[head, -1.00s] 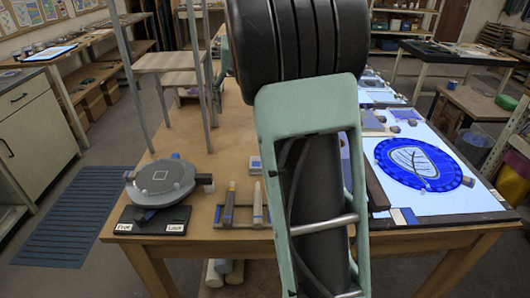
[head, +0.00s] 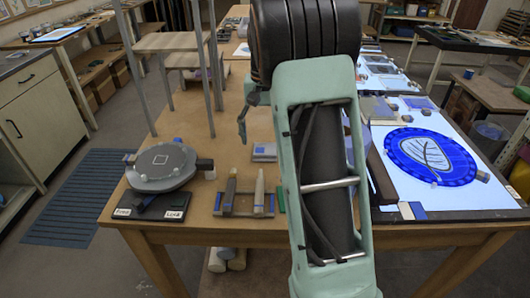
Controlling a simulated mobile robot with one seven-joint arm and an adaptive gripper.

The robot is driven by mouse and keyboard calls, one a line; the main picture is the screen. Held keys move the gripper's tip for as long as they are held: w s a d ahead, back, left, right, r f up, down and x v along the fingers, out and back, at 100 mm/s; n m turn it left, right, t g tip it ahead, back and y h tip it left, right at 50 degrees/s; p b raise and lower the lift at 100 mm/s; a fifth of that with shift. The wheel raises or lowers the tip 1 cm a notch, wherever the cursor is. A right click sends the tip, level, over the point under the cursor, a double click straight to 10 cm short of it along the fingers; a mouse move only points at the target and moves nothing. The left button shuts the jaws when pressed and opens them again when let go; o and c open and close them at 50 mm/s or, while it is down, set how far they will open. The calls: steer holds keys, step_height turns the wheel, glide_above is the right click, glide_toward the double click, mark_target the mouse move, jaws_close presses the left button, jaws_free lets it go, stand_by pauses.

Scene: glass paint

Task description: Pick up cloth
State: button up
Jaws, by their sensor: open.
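I cannot make out a cloth for certain. A small pale grey and blue flat item (head: 264,152) lies on the wooden table (head: 195,222), partly hidden by my arm; I cannot tell whether it is cloth. My gripper (head: 244,122) shows only in part, to the left of my large arm joint, with a thin grey finger pointing down above the table. It is open, and I see nothing held in it. It is above and behind the pale item and apart from it.
A round grey turntable (head: 160,166) stands at the front left, beside a rack (head: 245,205) with two upright tools. A lit panel (head: 485,196) with a blue round leaf piece (head: 432,157) is at the right. A tall rack (head: 172,45) stands at the back left.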

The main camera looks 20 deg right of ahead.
mark_target(265, 148)
step_height(265, 148, down, 3)
steer(key=shift+d+f, duration=0.1)
steer(key=shift+f, duration=0.1)
steer(key=c, duration=1.2)
steer(key=shift+c, duration=0.2)
steer(key=shift+r, duration=0.1)
steer(key=shift+w+r, duration=0.1)
steer(key=shift+r, duration=0.45)
steer(key=d+r+p, duration=0.1)
steer(key=d+r, duration=1)
steer(key=d, duration=0.3)
steer(key=shift+r, duration=0.4)
